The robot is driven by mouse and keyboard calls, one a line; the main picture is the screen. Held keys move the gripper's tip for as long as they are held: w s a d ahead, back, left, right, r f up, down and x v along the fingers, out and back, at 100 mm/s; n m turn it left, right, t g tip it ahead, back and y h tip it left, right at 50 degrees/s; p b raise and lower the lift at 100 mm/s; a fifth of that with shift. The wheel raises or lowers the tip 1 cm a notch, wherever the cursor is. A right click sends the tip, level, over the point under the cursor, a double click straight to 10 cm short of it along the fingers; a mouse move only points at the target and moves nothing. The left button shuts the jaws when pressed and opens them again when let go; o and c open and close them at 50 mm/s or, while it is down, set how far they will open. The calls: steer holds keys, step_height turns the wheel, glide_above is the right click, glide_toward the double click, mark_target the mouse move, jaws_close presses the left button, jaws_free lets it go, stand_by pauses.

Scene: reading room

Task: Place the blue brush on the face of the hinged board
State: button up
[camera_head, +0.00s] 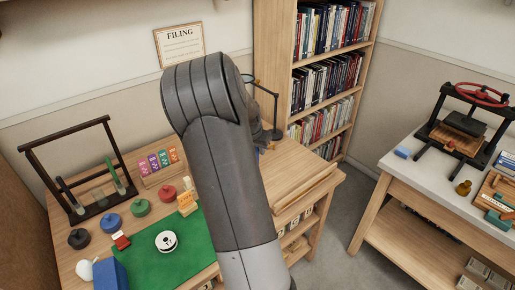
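My arm (230,180) rises through the middle of the picture and hides much of the wooden table behind it. A dark grey part of its far end shows just right of the arm; the fingers cannot be made out. A tiny blue patch (257,150) shows beside that part, too small and hidden to tell whether it is the blue brush or whether it is held. A sloping wooden board (306,190) lies at the table's right end, partly behind my arm; it may be the hinged board, but no hinge shows.
A green mat (140,262) with a white reel (166,242), several coloured knobbed pieces, a blue box (110,274) and a dark rack (75,165) crowd the left. A lamp (275,108) stands behind. A second table (385,172) holds a press (465,125) and small blue block (402,153).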

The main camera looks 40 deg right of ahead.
steer(key=o, duration=0.3)
steer(key=shift+r, duration=0.1)
steer(key=v, duration=1.2)
steer(key=s+a+r+n+t+y, duration=0.1)
steer(key=s+a+r+n+y, duration=0.2)
steer(key=a, duration=0.6)
steer(key=s+a+r+n+t, duration=0.1)
steer(key=s+a+r+n, duration=0.25)
steer(key=s+a, duration=0.4)
steer(key=s+a+n+t+y, duration=0.1)
steer(key=s+a+n, duration=0.5)
steer(key=s+a, duration=0.7)
steer(key=shift+a+r+t, duration=0.2)
steer(key=shift+a+t, duration=0.1)
steer(key=shift+a, duration=0.7)
